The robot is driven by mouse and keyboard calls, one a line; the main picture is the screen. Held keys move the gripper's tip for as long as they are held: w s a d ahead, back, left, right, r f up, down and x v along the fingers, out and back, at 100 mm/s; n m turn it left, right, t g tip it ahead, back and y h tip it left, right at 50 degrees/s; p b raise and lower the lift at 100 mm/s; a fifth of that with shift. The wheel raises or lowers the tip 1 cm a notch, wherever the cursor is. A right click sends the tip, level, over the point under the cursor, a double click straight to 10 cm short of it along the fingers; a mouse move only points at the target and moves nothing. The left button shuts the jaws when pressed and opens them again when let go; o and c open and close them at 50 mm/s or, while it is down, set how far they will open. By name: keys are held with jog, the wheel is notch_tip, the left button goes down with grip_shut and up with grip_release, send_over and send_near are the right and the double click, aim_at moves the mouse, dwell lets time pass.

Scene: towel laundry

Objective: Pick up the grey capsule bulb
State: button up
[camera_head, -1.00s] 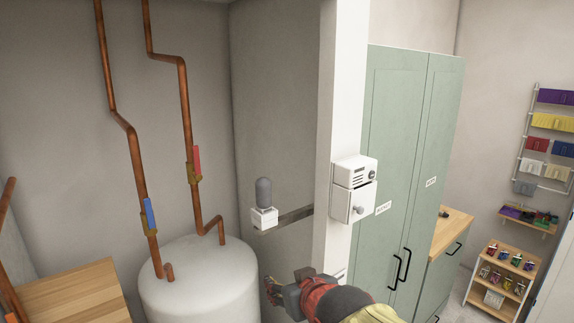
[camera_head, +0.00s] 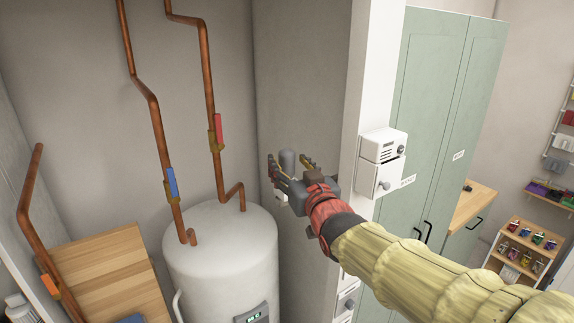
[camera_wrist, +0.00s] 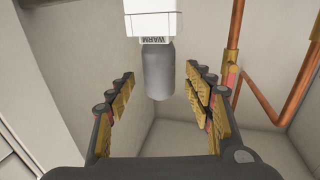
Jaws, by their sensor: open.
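The grey capsule bulb (camera_head: 287,160) stands upright in a white holder on the wall in the head view, its lower part hidden by my gripper. In the wrist view the bulb (camera_wrist: 158,72) is a smooth grey cylinder with a rounded end. It joins a white socket (camera_wrist: 151,20) marked "WARM". My gripper (camera_head: 291,163) is open, with its fingers on either side of the bulb in the head view. In the wrist view my gripper (camera_wrist: 163,85) has the bulb between its two spread fingers, with visible gaps on both sides.
A white tank (camera_head: 222,255) with copper pipes (camera_head: 160,130) stands to the left. A white wall box (camera_head: 381,163) is mounted on the pillar (camera_head: 372,85) right of the bulb. Green cabinets (camera_head: 440,110) stand further right.

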jog(key=shift+x, duration=1.15)
jog(key=shift+f, duration=0.1)
jog(key=c, duration=0.3)
jog(key=c, duration=1)
